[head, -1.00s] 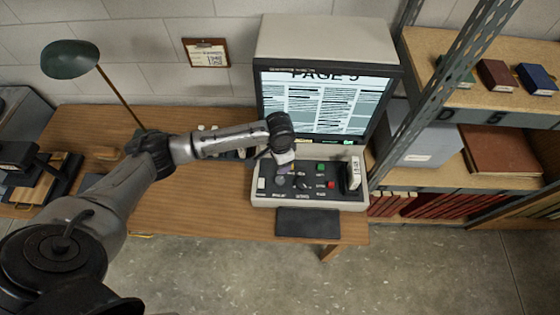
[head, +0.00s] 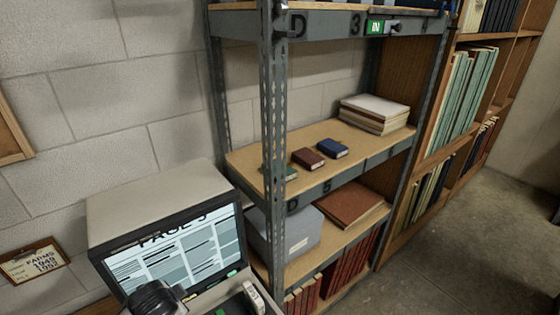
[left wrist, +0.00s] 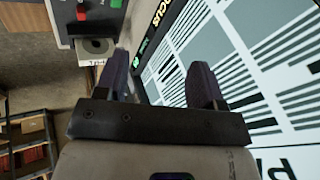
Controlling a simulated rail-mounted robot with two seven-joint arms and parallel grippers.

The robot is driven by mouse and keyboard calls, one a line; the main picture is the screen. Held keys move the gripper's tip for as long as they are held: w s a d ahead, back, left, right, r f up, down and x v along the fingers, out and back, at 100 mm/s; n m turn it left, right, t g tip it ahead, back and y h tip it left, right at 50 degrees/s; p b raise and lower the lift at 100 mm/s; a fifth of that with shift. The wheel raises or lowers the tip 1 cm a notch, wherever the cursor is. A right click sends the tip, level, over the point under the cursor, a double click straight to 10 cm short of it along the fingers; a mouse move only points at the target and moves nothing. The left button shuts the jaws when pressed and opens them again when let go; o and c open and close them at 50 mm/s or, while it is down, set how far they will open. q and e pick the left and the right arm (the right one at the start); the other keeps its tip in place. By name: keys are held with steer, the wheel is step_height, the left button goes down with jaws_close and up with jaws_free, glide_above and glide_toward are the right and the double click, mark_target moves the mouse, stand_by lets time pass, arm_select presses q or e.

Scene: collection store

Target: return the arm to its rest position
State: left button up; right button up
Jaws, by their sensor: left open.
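My left gripper (left wrist: 162,80) is open in the left wrist view, with nothing between its two dark fingers. The lit screen (left wrist: 255,70) of the reader fills the right of that view, close by the fingers. In the head view, the dark wrist of my left arm (head: 155,299) shows at the bottom edge, in front of the lower part of the screen (head: 180,255); its fingers cannot be made out there. The rest of the arm is out of frame. My right gripper is in neither view.
The reader's control panel (left wrist: 95,22) is close to the fingers at the upper left. In the head view, a metal shelf (head: 345,178) with small books and a grey box (head: 290,238) stands right of the reader. Open floor (head: 465,240) lies at the right.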

arm_select(q)
steer(key=s+d+r+n+t+h, duration=0.1)
steer(key=s+d+r+t, duration=0.4)
steer(key=s+d+r, duration=0.15)
steer(key=s+f+n+g+h, duration=0.1)
steer(key=s+f+n+g, duration=0.15)
steer(key=s+f, duration=0.75)
steer(key=s+f+n+g, duration=0.2)
steer(key=s+f+g, duration=0.3)
steer(key=s, duration=0.9)
steer(key=w+p+v, duration=0.2)
steer(key=p+v, duration=1.3)
steer(key=p, duration=0.2)
steer(key=shift+w+d+r+t, duration=0.2)
steer(key=shift+d+r+t, duration=0.15)
steer(key=shift+d+r, duration=0.1)
